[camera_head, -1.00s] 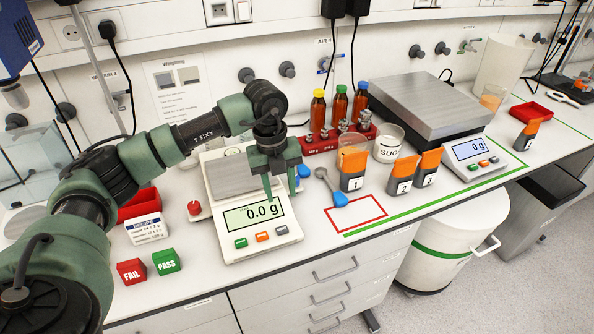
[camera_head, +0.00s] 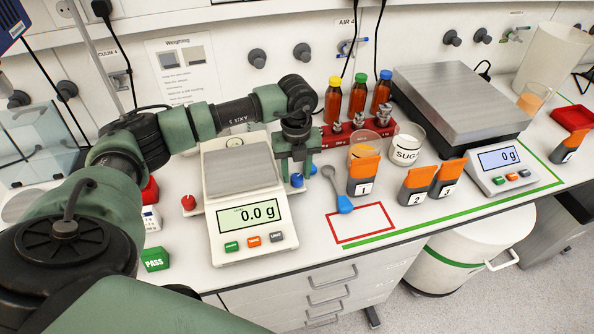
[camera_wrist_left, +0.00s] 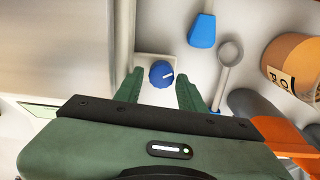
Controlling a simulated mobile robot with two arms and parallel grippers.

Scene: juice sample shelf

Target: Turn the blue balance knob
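The blue balance knob (camera_head: 297,180) is at the right side of the small white balance (camera_head: 252,222), whose display reads 0.0 g. In the left wrist view the knob (camera_wrist_left: 161,74) is round with a white pointer line, on a pale plate. My left gripper (camera_head: 296,172) points down over the knob. In the wrist view its two green fingers (camera_wrist_left: 159,82) are open, with the knob between and just beyond their tips. A clear gap shows on both sides, and no contact is visible. My right gripper is not in view.
A red knob (camera_head: 188,202) is on the balance's left side. Close right of my gripper are a blue-ended tool (camera_head: 313,169) and a blue-handled spoon (camera_head: 344,203). A red rack (camera_head: 348,137) with bottles stands behind, and numbered orange-topped containers (camera_head: 363,176) stand to the right.

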